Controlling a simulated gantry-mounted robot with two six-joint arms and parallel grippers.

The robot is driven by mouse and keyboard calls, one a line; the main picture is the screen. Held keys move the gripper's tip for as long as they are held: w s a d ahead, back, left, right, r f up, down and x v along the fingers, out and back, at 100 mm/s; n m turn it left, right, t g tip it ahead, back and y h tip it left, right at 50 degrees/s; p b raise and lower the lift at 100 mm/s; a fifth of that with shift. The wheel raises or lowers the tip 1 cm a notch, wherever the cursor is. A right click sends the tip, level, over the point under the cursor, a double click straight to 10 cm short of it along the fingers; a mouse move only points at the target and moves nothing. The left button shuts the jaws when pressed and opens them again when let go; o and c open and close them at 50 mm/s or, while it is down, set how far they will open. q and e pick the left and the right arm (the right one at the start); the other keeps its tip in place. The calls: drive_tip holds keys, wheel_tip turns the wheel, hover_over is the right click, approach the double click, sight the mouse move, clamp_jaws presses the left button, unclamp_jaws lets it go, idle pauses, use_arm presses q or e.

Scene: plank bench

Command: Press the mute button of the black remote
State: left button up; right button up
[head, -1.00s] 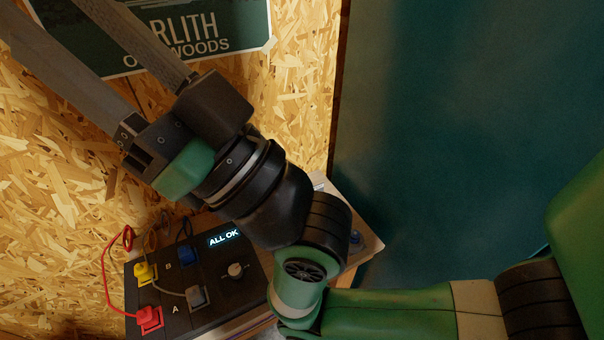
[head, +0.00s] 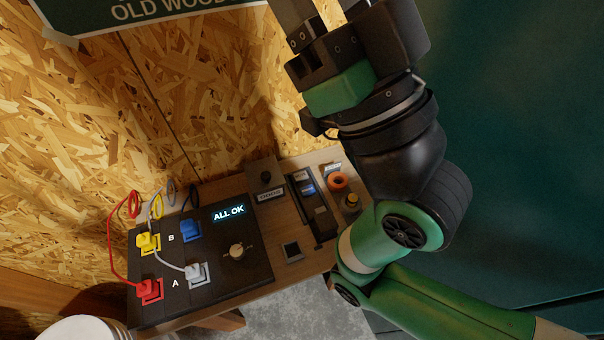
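I cannot make out a black remote or a mute button for certain. A dark strip-shaped unit (head: 312,208) with a small lit blue window lies on the bench and could be a fixed panel. My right gripper (head: 335,30) is raised at the top, above the bench and in front of the board wall. Its finger mounts stand apart and I see nothing between them; the fingertips are cut off by the top edge. My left gripper is not in view.
A black console (head: 185,270) reading "ALL OK" has a knob (head: 237,251) and several coloured plugs with cables. The wooden bench (head: 275,235) also carries a toggle switch box (head: 266,180), an orange ring (head: 338,182) and a yellow button (head: 352,201). A white round container (head: 85,329) stands at lower left.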

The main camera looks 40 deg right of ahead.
idle(0.4)
clamp_jaws()
drive_tip(key=shift+h, duration=0.3)
idle(1.3)
